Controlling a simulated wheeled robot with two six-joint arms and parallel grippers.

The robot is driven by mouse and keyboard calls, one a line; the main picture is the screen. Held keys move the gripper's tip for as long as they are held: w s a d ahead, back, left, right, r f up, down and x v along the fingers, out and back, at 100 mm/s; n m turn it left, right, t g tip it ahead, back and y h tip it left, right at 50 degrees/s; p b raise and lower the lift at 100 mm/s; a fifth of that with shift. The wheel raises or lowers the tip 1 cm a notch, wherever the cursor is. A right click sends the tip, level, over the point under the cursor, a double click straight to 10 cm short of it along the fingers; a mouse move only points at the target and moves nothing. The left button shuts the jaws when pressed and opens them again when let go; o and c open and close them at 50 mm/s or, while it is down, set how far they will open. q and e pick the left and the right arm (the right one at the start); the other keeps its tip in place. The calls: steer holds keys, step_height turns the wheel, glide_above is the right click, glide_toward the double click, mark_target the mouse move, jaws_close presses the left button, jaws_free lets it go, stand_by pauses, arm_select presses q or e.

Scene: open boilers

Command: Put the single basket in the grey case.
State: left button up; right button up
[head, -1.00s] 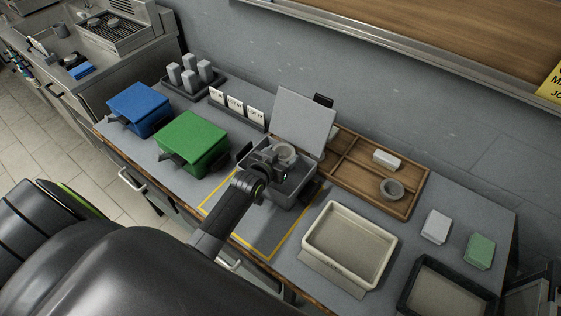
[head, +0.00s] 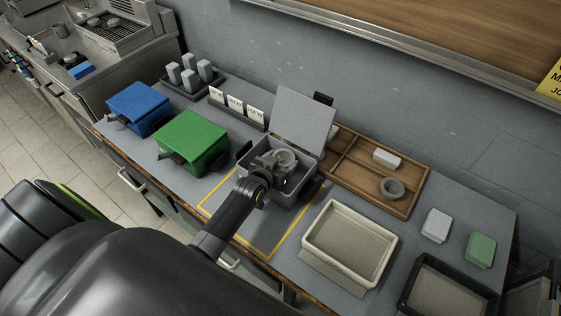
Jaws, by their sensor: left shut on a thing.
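The grey case (head: 254,154) stands open on the counter inside a yellow outline, its lid (head: 303,118) raised at the back. My left gripper (head: 276,170) is over and partly inside the case opening. It is shut on a small round grey basket (head: 287,156), which shows at the gripper's far side within the case walls. Whether the basket touches the case floor is hidden by the gripper. Another round grey basket-like piece (head: 392,187) sits in the right part of the wooden tray (head: 347,178). My right gripper is not in view.
Green (head: 192,140) and blue (head: 138,108) cases stand left of the grey case. A cream tray (head: 350,245) and a dark tray (head: 447,291) lie to the right. White cards (head: 234,103) stand behind. White (head: 436,226) and green (head: 480,250) blocks lie at far right.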

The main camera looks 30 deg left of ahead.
arm_select(q)
steer(key=o, duration=0.9)
steer(key=shift+s+f, duration=0.35)
steer(key=shift+f, duration=0.4)
steer(key=shift+o, duration=0.2)
steer(key=shift+w+r+p, duration=0.1)
steer(key=shift+r+p, duration=0.35)
steer(key=shift+r, duration=0.1)
steer(key=shift+s+g, duration=0.3)
steer(key=b+v, duration=0.1)
steer(key=v, duration=1)
steer(key=shift+r, duration=0.4)
steer(key=shift+a, duration=0.1)
